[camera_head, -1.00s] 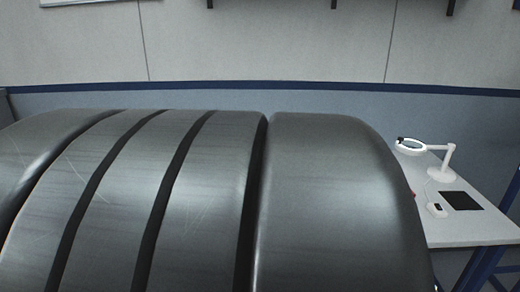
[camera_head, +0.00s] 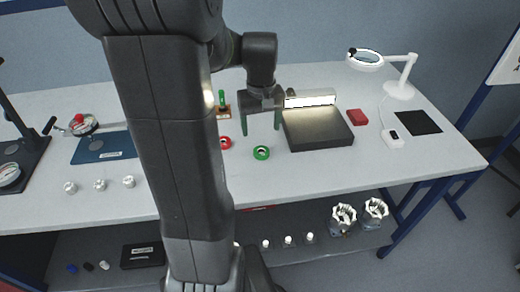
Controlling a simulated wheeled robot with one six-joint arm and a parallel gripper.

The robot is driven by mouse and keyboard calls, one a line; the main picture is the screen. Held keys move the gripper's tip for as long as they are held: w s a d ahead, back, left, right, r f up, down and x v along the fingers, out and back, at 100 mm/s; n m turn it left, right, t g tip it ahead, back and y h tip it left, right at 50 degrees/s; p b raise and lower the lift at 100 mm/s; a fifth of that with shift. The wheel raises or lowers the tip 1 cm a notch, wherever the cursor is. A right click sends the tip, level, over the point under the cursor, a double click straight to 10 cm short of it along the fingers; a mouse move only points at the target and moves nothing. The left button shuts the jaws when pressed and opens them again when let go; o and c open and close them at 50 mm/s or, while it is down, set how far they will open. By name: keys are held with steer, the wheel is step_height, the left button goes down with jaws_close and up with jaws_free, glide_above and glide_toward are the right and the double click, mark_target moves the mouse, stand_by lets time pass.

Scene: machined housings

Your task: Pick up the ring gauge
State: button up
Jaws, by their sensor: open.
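Two small ring-shaped parts that look like ring gauges lie flat on the grey workbench (camera_head: 330,175). One is a green ring (camera_head: 262,153) and the other, to its left, is a red ring (camera_head: 225,142). Both have a dark hole with a pale rim. The picture does not show which one the task names. My gripper (camera_head: 261,130), with green fingers, points down with its fingers spread and nothing between them. Its tips appear just above and behind the green ring in the picture; their height over the bench is unclear. My arm hides part of the bench to the left.
A dark flat block (camera_head: 318,130) stands right of my gripper, near the fingers. A green-handled part (camera_head: 222,103) stands behind. Small metal pieces (camera_head: 99,185) lie left. The front right bench is clear.

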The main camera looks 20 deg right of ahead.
mark_target(262, 147)
steer(key=f, duration=0.9)
steer(key=shift+w+d+f, duration=0.2)
steer(key=shift+f, duration=0.05)
steer(key=c, duration=1.2)
